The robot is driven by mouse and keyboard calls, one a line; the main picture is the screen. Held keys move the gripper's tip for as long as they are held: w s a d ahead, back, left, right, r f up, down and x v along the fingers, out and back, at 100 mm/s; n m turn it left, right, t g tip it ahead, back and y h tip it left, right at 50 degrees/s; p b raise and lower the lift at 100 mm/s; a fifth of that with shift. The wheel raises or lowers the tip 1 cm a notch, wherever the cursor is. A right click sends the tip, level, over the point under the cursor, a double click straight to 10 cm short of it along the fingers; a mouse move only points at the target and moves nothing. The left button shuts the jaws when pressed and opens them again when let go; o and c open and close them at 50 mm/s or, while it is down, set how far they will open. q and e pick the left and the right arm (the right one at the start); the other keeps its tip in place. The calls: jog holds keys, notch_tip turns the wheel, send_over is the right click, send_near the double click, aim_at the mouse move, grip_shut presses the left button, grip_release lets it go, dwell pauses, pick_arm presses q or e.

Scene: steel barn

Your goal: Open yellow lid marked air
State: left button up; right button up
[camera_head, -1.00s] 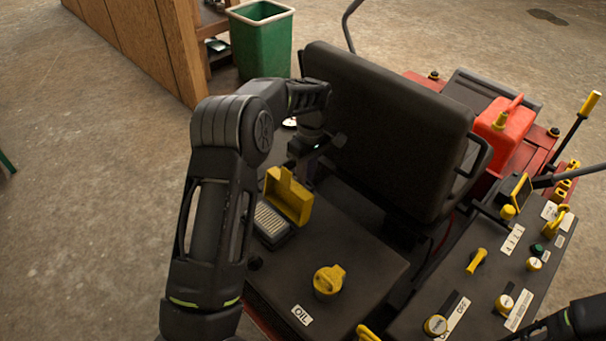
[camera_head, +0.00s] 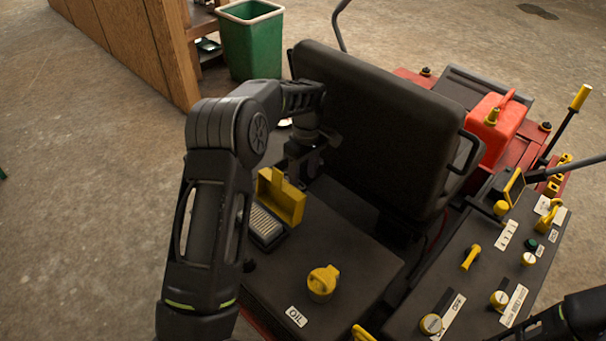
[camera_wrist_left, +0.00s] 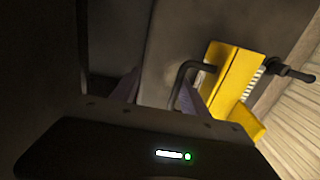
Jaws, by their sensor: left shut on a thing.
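The yellow lid (camera_head: 281,200) stands raised on the dark machine cover. A pale ribbed filter (camera_head: 267,226) shows in the box in front of it. No air mark is readable on it. My left gripper (camera_head: 301,178) is low behind the lid, close to its back side. In the left wrist view the yellow lid (camera_wrist_left: 231,78) is right beside the fingers of my left gripper (camera_wrist_left: 160,98). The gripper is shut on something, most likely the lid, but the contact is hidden. Only a dark part of my right arm (camera_head: 560,322) shows at lower right; its gripper is out of view.
A yellow oil cap (camera_head: 322,283) stands on the cover in front, above an OIL label (camera_head: 297,316). The black seat back (camera_head: 385,125) rises close behind my left gripper. A control panel (camera_head: 475,270) with yellow levers and a red can (camera_head: 497,122) are at right.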

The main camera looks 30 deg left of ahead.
pick_arm(q)
notch_tip(320, 180, up, 8)
jog(key=shift+w+d, duration=0.15)
jog(key=shift+w, duration=0.2)
jog(key=shift+f, duration=0.15)
dwell(0.4)
